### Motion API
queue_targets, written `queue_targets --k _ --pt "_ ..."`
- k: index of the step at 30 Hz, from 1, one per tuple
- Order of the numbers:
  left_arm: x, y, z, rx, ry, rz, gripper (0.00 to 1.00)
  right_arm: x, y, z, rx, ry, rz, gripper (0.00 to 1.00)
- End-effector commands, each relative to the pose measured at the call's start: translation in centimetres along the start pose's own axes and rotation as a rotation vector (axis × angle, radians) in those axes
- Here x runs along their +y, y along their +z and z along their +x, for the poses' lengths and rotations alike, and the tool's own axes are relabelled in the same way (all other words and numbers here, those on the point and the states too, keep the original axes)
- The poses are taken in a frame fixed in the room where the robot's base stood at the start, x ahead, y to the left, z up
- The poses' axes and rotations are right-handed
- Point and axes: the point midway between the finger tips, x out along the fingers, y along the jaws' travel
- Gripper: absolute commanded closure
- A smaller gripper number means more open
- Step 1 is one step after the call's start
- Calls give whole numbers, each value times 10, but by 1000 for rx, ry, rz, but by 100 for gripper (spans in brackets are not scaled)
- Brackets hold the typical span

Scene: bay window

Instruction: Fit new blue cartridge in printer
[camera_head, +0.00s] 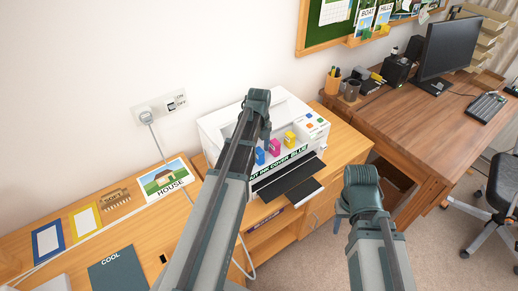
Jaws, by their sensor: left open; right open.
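The white printer (215,124) stands on the wooden cabinet against the wall. A blue cartridge (260,156), a pink cartridge (274,147) and a yellow cartridge (289,139) show in a row at its front. I cannot tell whether the blue one is new or old. A black tray juts out in front. My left arm reaches up across the printer and covers its left and middle parts. My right arm stands to the right of the printer, over the floor. The fingers of both grippers are hidden.
A picture card marked HOUSE (164,180), small frames and a dark COOL folder (118,270) lie on the left worktop. A cable runs from the wall socket (146,115). A desk (440,125) with a monitor (447,48) and a chair (502,190) stand at the right.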

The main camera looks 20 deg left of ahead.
Motion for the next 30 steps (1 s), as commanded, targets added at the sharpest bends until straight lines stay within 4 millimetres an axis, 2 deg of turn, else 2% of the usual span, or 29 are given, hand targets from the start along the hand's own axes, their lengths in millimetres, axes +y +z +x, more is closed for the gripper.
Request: queue_targets --k 24,30 --pt "0 0 -117 0 0 0 31 11 7 -116 0 0 -2 50" --pt "0 0 -132 0 0 0 31 12 8 -131 0 0 -1 50"
